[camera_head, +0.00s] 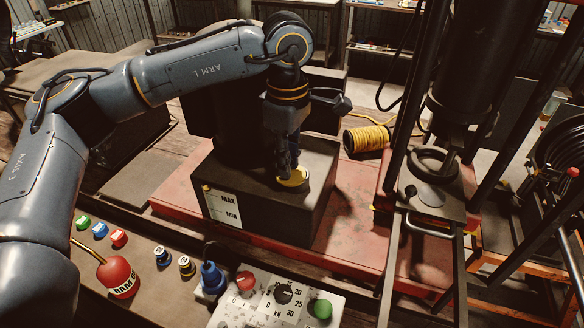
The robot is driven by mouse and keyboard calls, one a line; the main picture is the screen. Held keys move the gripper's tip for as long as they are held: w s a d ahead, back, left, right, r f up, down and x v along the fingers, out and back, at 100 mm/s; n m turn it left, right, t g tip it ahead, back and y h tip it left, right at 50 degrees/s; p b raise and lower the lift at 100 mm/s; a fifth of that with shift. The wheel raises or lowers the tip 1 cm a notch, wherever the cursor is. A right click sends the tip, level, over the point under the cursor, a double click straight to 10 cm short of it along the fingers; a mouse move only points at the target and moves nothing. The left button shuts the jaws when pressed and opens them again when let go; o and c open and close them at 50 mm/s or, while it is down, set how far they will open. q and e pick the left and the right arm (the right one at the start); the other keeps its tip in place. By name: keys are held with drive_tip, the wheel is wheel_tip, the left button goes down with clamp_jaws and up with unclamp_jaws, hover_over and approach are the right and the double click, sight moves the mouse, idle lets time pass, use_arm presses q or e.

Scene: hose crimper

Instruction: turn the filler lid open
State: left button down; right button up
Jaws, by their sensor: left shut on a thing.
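The filler lid (296,179) is a small yellow round cap on top of the dark reservoir box (315,198). The box has a white level label marked MAX and MIN on its front. My left gripper (291,172) points straight down and is shut on the filler lid. The fingers hide part of the lid, and I cannot tell how far it is turned. My right gripper is not in view.
The black press frame (430,190) stands to the right. A control panel (275,300) with buttons and a red RAM knob (117,275) are in front.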

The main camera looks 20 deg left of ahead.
use_arm(q)
drive_tip(key=n+b, duration=0.2)
drive_tip(key=s+n+b, duration=0.1)
drive_tip(key=shift+s+a+f+n, duration=0.15)
drive_tip(key=shift+f+n, duration=0.1)
drive_tip(key=shift+n, duration=0.15)
drive_tip(key=n+b, duration=0.1)
drive_tip(key=s+n+b, duration=0.1)
drive_tip(key=n+b, duration=0.1)
drive_tip(key=shift+s+n, duration=0.1)
drive_tip(key=shift+n, duration=0.2)
drive_tip(key=n, duration=0.1)
drive_tip(key=n+b, duration=0.1)
drive_tip(key=s+n+b, duration=0.1)
drive_tip(key=shift+d+r+n, duration=0.1)
drive_tip(key=shift+d+n, duration=0.2)
drive_tip(key=shift+s+d+r+n+b, duration=0.1)
drive_tip(key=shift+s+d+n+b, duration=0.15)
drive_tip(key=shift+n, duration=0.6)
drive_tip(key=shift+s+d+n+b, duration=0.15)
drive_tip(key=shift+s+n+b, duration=0.1)
drive_tip(key=shift+n, duration=0.6)
drive_tip(key=c, duration=1.3)
unclamp_jaws()
